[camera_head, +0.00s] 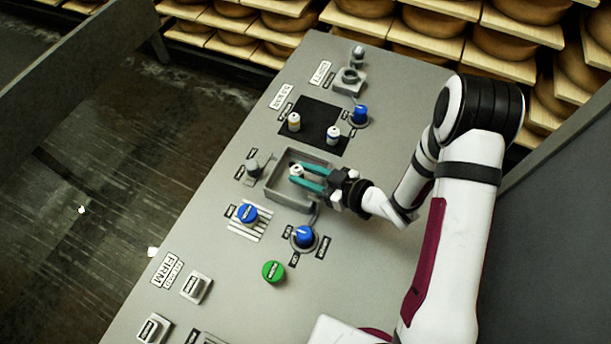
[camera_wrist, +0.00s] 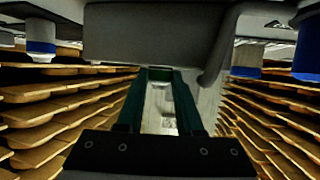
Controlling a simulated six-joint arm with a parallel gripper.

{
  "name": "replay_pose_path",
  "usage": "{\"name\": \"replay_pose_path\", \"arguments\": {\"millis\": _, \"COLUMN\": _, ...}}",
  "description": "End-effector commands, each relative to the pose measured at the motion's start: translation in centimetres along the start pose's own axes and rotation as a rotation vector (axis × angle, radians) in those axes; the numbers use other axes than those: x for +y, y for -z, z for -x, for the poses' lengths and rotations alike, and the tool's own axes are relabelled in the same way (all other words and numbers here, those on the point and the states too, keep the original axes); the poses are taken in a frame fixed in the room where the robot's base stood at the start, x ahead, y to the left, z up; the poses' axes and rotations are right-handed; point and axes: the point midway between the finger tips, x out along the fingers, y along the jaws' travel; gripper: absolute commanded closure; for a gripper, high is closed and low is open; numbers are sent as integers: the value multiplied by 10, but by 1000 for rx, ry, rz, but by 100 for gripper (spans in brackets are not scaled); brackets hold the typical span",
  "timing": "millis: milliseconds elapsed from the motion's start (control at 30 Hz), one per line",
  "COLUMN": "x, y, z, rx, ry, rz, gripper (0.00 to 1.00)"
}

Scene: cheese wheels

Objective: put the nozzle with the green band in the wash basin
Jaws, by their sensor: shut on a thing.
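My gripper (camera_head: 311,180) has two teal fingers shut on a small whitish nozzle (camera_head: 296,170). The nozzle is at the fingertips, over the inside of the grey wash basin (camera_head: 286,204); I cannot tell whether it touches the floor of the basin. Its band is too small or hidden to make out a colour. In the wrist view the gripper (camera_wrist: 160,76) shows its fingers close together, with a pale shape between the tips.
A black mat (camera_head: 313,112) behind the basin bears a nozzle with a yellowish band (camera_head: 294,122) and one with a blue band (camera_head: 333,135).

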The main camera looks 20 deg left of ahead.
Motion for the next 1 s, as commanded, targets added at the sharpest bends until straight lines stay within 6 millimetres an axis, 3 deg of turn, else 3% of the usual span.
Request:
{"name": "replay_pose_path", "arguments": {"millis": 100, "x": 1, "y": -16, "z": -6, "rx": 0, "ry": -1, "rz": -1, "gripper": 100}}
{"name": "replay_pose_path", "arguments": {"millis": 433, "x": 1, "y": -19, "z": -7, "rx": 0, "ry": -1, "rz": -1, "gripper": 100}}
{"name": "replay_pose_path", "arguments": {"millis": 467, "x": 1, "y": -19, "z": -7, "rx": 0, "ry": -1, "rz": -1, "gripper": 59}}
{"name": "replay_pose_path", "arguments": {"millis": 600, "x": 1, "y": -19, "z": -7, "rx": 0, "ry": -1, "rz": -1, "gripper": 35}}
{"name": "replay_pose_path", "arguments": {"millis": 867, "x": 1, "y": -17, "z": -7, "rx": 1, "ry": -1, "rz": 0, "gripper": 35}}
{"name": "replay_pose_path", "arguments": {"millis": 1000, "x": 2, "y": -16, "z": 8, "rx": 0, "ry": -5, "rz": -2, "gripper": 35}}
